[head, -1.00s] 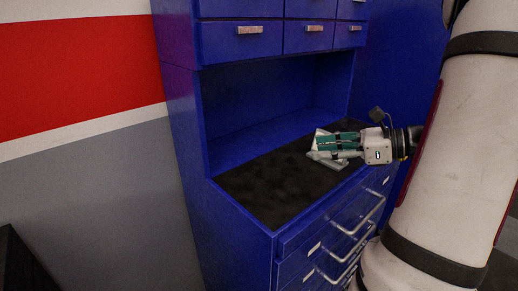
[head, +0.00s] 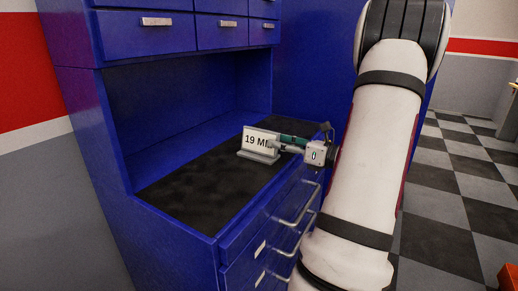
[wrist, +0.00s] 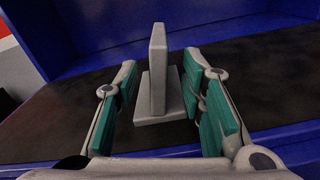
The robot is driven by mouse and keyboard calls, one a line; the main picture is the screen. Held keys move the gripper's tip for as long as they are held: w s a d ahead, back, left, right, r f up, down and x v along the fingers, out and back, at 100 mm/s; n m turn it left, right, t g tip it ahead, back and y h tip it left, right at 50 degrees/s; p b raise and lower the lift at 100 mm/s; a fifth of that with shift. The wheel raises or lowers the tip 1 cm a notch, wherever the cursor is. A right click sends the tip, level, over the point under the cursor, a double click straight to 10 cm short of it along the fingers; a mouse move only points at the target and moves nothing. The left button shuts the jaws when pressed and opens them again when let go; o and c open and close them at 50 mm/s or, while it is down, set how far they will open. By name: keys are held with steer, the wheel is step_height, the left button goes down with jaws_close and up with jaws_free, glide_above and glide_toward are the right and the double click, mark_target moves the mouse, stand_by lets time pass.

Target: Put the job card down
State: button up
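The job card (head: 261,140) is a white plate marked "19 M", with the rest of the text covered by my gripper. It stands upright on a grey foot that rests on the black worktop (head: 195,197) of the blue cabinet. In the wrist view the job card (wrist: 158,72) shows edge-on, between and slightly beyond my fingers. My gripper (head: 284,145) comes in from the right, low over the worktop. Its teal-padded fingers are spread, with a clear gap on both sides of the card, and nothing is gripped.
The blue cabinet (head: 180,255) has drawers with bar handles below the worktop and small drawers above. Its back and side panels close in the recess. The worktop left of the card is clear. Checkered floor (head: 450,190) lies open to the right.

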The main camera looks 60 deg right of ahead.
mark_target(264, 139)
steer(key=shift+w+a+r+b, duration=0.15)
steer(key=shift+w+b, duration=0.1)
steer(key=shift+w, duration=1.15)
steer(key=shift+w+a+r+b, duration=0.1)
steer(key=shift+w+b, duration=0.1)
steer(key=shift+w, duration=1.15)
jaws_close()
